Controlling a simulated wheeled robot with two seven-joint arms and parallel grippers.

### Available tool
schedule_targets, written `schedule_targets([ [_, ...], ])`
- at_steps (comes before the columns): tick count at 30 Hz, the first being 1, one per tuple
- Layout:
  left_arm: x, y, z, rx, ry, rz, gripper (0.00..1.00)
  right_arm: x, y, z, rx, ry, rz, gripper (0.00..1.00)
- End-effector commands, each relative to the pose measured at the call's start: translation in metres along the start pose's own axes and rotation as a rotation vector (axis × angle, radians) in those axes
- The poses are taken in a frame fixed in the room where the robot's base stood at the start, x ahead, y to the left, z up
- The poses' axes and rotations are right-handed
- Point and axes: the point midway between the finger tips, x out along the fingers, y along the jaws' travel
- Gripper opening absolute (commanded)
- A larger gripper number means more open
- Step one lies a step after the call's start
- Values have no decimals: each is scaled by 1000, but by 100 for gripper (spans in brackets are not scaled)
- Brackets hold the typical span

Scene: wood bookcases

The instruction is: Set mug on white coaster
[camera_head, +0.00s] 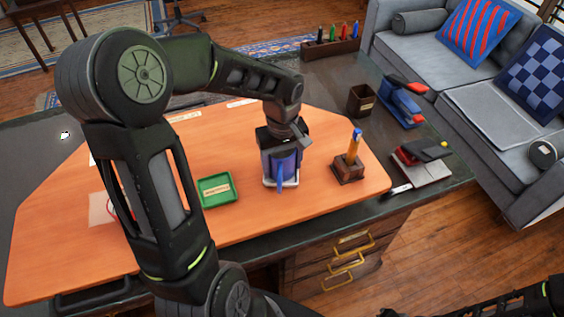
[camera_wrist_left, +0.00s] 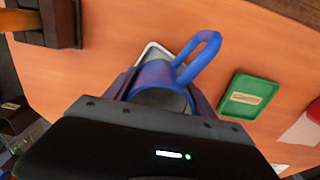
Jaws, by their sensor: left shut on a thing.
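The blue-purple mug (camera_head: 284,163) is upright, with its handle toward the front edge of the desk. It also shows in the left wrist view (camera_wrist_left: 160,76), with its blue handle pointing up and right. My left gripper (camera_head: 283,146) is above the mug with its fingers shut on the mug's sides; the fingers also show in the wrist view (camera_wrist_left: 163,95). The white coaster (camera_head: 291,183) is directly below the mug and mostly hidden by it; one corner shows in the wrist view (camera_wrist_left: 152,48). I cannot tell whether the mug touches the coaster. My right gripper is out of view.
A green tray (camera_head: 217,190) lies left of the mug. A wooden pen holder (camera_head: 347,171) with an orange and blue pen stands to the right. The orange desk mat is clear in front.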

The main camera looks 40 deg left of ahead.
Motion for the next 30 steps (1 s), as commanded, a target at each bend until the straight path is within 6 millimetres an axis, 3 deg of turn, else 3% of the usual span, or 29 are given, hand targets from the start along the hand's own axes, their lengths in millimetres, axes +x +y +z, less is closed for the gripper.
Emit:
schedule_targets([
  [2, 4, 0, 0, 0, 1, 1, 9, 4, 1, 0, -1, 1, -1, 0],
  [3, 4, 0, 0, 0, 0, 0, 64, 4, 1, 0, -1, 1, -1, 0],
  [9, 3, 0, 0, 0, 0, 0, 81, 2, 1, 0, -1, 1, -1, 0],
  [11, 3, 0, 0, 0, 0, 0, 85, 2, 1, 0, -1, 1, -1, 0],
  [23, -4, 0, 0, 0, 2, 1, 85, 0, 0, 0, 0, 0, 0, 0],
  [30, -43, 1, -1, 0, 5, 4, 85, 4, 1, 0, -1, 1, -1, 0],
])
